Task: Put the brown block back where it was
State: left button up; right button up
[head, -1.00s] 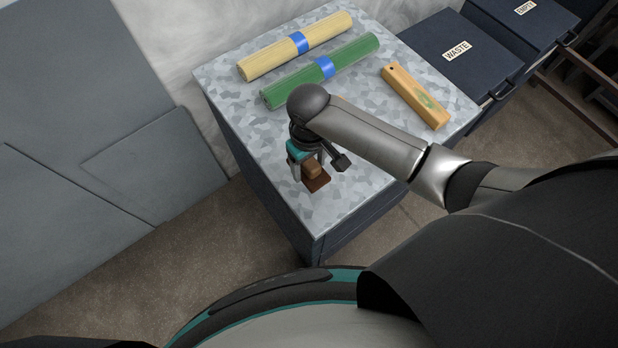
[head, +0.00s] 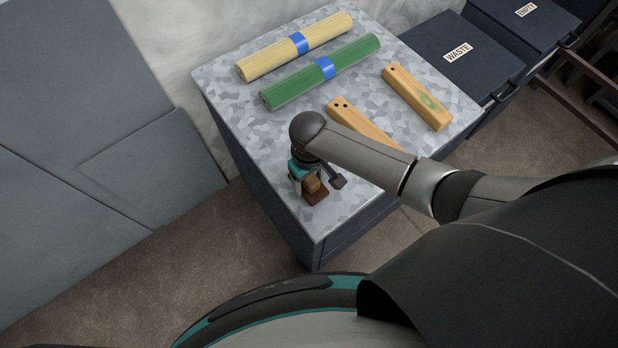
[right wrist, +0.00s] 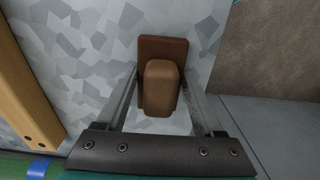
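The brown block (head: 317,194), a flat dark-brown base with a lighter raised knob, is near the front corner of the speckled grey tabletop (head: 225,90). My right gripper (head: 307,187) points down over it. In the right wrist view the block (right wrist: 162,50) sits between the two fingers of the gripper (right wrist: 162,85), which lie along both sides of it and appear shut on it. I cannot tell whether its underside touches the tabletop. My left gripper is not in view.
A yellow roll (head: 270,60) and a green roll (head: 290,85), each with a blue band, lie at the back. Two wooden bars (head: 418,97) (head: 358,120) lie to the right, one partly behind my arm. A WASTE bin (head: 455,70) and an EMPTY bin (head: 530,25) stand beyond.

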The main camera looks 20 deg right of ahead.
jog(key=o, duration=0.5)
jog(key=shift+c, duration=0.2)
notch_tip(320, 180, up, 12)
jog(key=p, duration=0.2)
jog(key=shift+r+p, duration=0.2)
jog(key=shift+p, duration=0.15)
